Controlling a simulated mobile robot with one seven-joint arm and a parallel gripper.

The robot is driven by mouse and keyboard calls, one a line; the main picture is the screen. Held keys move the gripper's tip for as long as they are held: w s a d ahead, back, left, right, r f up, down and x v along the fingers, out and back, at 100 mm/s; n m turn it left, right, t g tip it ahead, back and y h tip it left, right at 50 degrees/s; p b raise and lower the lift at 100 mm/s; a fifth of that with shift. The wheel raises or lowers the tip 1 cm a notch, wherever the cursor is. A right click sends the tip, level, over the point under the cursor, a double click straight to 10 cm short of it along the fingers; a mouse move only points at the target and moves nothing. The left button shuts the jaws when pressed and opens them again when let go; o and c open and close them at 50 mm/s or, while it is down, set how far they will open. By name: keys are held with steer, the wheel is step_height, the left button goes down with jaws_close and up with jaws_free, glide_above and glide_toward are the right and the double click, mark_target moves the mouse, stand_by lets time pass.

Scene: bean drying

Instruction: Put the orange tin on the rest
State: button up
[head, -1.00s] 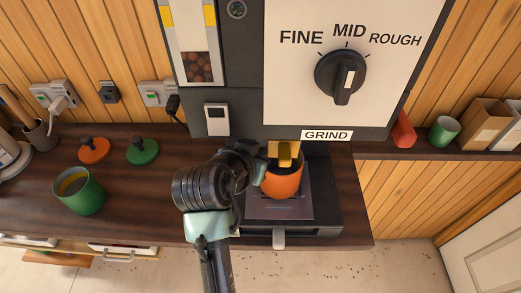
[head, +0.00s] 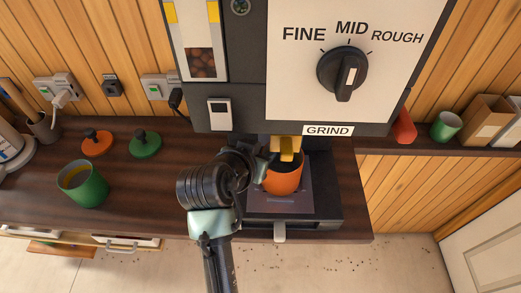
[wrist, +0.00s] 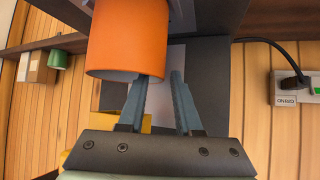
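The orange tin (head: 284,176) is upright under the grinder's yellow spout (head: 287,147), with a dark opening. It appears to stand on the rest (head: 299,199), a greyish plate on the machine's dark base; its contact with the plate is hidden. My gripper is at the tin's left in the head view, its fingers mostly hidden there. In the wrist view my gripper (wrist: 159,82) shows two separated fingers with an empty gap. The tin (wrist: 128,38) is just past the fingers, overlapping the left fingertip; I cannot tell whether they touch.
A green tin (head: 82,183) stands left on the counter, below an orange lid (head: 97,143) and a green lid (head: 145,145). The grinder (head: 345,60) overhangs the tin. The counter between green tin and arm is clear. A green cup (head: 445,126) stands on the right shelf.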

steer(key=shift+r, duration=0.25)
steer(key=b+v, duration=0.2)
steer(key=v, duration=1)
steer(key=shift+f, duration=0.1)
